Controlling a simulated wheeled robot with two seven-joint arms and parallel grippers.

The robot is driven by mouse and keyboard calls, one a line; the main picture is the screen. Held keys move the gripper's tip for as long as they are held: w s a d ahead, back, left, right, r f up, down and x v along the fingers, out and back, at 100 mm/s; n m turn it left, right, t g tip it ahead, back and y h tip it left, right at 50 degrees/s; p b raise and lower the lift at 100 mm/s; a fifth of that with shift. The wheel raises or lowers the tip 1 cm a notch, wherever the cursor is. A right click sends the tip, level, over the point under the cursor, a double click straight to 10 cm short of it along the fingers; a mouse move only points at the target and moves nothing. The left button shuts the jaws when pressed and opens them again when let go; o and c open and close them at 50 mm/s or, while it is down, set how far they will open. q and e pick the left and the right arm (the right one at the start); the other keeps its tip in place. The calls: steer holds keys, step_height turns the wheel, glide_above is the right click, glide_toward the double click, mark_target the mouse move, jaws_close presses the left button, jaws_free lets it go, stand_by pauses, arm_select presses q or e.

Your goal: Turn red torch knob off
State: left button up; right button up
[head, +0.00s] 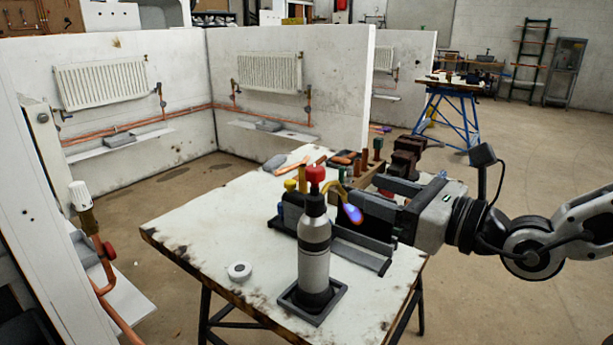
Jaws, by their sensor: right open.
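The torch (315,245) is a grey cylinder with a black top, standing upright in a square dark holder (312,303) on the white worktable. Its red knob (315,174) sits at the very top. A brass-coloured nozzle curves right from the top, and a blue-violet flame (352,213) shows at its end. My right gripper (362,192) comes in from the right, open, with its dark fingers pointing left toward the torch top. It is just right of the knob and looks apart from it; depth is hard to judge. My left gripper is not in view.
A white tape roll (239,271) lies on the worktable (200,232). A dark rack or vice (360,255) stands close behind the torch. A wooden block with tools (370,165) is at the back.

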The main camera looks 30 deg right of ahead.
mark_target(308, 167)
steer(key=p+x, duration=0.2)
steer(key=x, duration=0.6)
steer(key=shift+w+a+r, duration=0.1)
steer(key=shift+w+a, duration=0.05)
steer(key=shift+w, duration=0.2)
steer(key=shift+p+x, duration=0.85)
steer(key=shift+x, duration=0.1)
steer(key=shift+w+r+p, duration=0.2)
steer(key=shift+w+p, duration=0.15)
steer(key=shift+p, duration=0.1)
steer(key=shift+w+a+f+p, duration=0.1)
steer(key=shift+w+a+p, duration=0.05)
steer(key=shift+w+p, duration=0.45)
steer(key=shift+w+a+f, duration=0.15)
steer(key=shift+w+a, duration=0.1)
steer(key=shift+w, duration=0.05)
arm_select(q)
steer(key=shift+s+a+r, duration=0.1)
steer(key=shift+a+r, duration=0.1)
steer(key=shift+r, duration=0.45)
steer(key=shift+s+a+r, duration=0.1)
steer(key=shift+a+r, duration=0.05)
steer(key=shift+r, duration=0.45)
arm_select(e)
steer(key=shift+f, duration=0.1)
steer(key=shift+c, duration=0.3)
